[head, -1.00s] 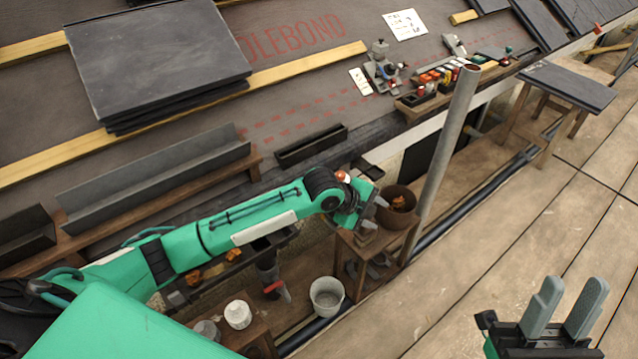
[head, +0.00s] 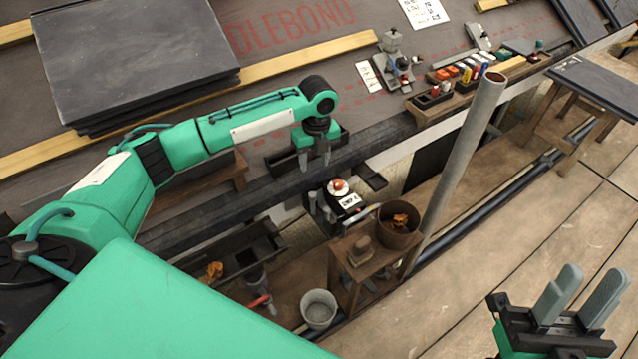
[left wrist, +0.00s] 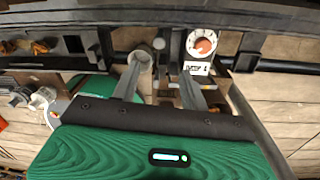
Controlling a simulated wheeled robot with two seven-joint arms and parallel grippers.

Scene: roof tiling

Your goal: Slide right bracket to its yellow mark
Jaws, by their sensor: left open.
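My left gripper (head: 315,158) points down over the dark eaves edge (head: 270,192), open and empty. In the left wrist view its two fingers (left wrist: 160,76) are apart with nothing between them. Dark bracket-like pieces hang from the eaves strip in that view: a right one (left wrist: 247,50) and a left one (left wrist: 103,46), both apart from the fingers. A dark flat piece (head: 371,177) at the eaves in the head view may be the right bracket, but I cannot tell. I cannot make out a yellow mark. My right gripper (head: 577,305) is open and empty over the planks.
A labelled device with a red-topped dial (head: 341,192) sits below the eaves, close to my left gripper. A pole (head: 462,150) rises to its right. A brown pot (head: 398,226) stands on a small wooden stand, and a grey bucket (head: 319,308) below.

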